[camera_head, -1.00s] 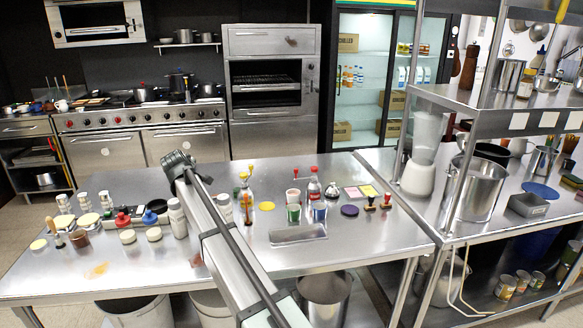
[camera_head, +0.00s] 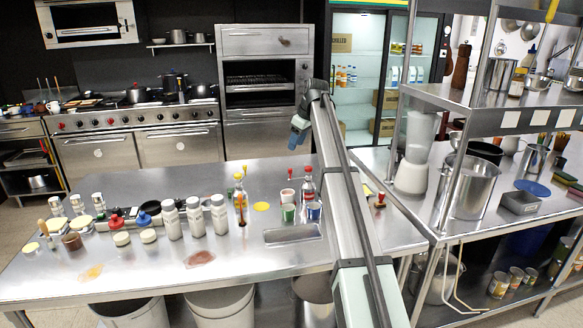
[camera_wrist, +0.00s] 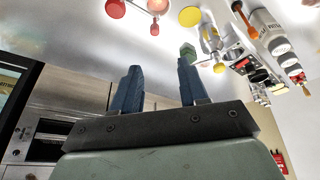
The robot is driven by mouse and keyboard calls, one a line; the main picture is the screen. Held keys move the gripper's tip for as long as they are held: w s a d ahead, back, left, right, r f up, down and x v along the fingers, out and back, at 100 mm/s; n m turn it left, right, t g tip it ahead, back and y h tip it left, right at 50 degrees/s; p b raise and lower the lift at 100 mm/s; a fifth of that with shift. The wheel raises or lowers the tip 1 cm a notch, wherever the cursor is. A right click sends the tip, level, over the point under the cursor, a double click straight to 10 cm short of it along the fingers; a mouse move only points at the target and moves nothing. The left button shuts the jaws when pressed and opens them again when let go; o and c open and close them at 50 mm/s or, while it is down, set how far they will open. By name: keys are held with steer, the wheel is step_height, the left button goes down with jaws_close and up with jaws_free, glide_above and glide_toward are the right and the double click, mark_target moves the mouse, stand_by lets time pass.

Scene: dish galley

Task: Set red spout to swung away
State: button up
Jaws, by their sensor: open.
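A clear bottle (camera_head: 308,187) with a red spout (camera_head: 308,170) stands at the middle of the steel table in the head view. A second red knob (camera_head: 291,172) shows just left of it, above a small cup (camera_head: 287,195); I cannot tell for sure whether it is the spout's tip. In the wrist view red round parts (camera_wrist: 115,8) show at the top edge, partly cut off. My gripper (camera_head: 294,142) is beyond the table's far side, behind and above the bottle. In the wrist view its two blue fingers (camera_wrist: 160,75) are apart with nothing held between them.
Several white bottles (camera_head: 195,216) stand further left. My arm crosses the table's right side; a steel shelf (camera_head: 460,100) stands beyond.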

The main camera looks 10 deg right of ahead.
mark_target(290, 169)
steer(key=x, duration=0.4)
steer(key=d+x, duration=0.1)
steer(key=x, duration=0.6)
steer(key=shift+d+f, duration=0.15)
steer(key=shift+f, duration=0.45)
steer(key=shift+c, duration=0.3)
jaws_close()
